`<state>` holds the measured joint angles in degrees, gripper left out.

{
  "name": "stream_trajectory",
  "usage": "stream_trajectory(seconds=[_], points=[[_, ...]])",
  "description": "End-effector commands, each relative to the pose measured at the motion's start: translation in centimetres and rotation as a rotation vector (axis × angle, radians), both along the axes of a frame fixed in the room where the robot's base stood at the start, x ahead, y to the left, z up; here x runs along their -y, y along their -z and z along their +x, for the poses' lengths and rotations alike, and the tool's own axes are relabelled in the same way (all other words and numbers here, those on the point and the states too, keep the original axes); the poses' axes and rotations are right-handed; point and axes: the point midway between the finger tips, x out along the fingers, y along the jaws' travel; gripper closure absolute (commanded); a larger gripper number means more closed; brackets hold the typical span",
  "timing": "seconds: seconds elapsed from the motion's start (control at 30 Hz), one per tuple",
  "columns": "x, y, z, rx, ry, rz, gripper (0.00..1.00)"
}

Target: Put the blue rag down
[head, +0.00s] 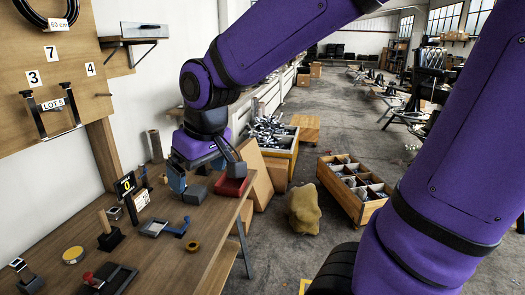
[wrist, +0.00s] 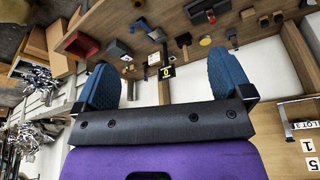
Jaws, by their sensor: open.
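I cannot make out a blue rag in either view. My gripper (head: 191,175) is above the far part of the wooden workbench (head: 165,262) in the head view. In the wrist view, the gripper (wrist: 165,65) has its two blue, textured fingers spread wide, with nothing held between them. The bench and its small objects show beyond the fingers. A blue-handled tool (head: 176,230) lies on the bench; it looks rigid, not like cloth. Bench surface behind the gripper is partly hidden in the head view.
A grey block (head: 195,194) and a red bin (head: 231,187) are near the gripper. A brown sack (head: 304,209) and a divided crate (head: 350,190) are on the floor.

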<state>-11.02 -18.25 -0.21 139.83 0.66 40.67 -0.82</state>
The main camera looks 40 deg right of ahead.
Motion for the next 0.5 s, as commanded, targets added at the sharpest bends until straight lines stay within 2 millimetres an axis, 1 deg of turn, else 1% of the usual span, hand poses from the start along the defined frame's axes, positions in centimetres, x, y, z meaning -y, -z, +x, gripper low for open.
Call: stream_trajectory(seconds=[0.03, 0.2, 0.3, 0.4, 0.5], points=[[0.9, -1.1, -1.1, 0.024, 0.024, 0.004, 0.03], [3.4, -3.7, -5.1, 0.076, 0.093, 0.01, 0.03], [4.5, -4.8, -7.5, 0.105, 0.132, 0.011, 0.03], [5.3, -5.5, -9.4, 0.128, 0.163, 0.012, 0.03], [5.8, -5.8, -10.7, 0.142, 0.184, 0.011, 0.03]])
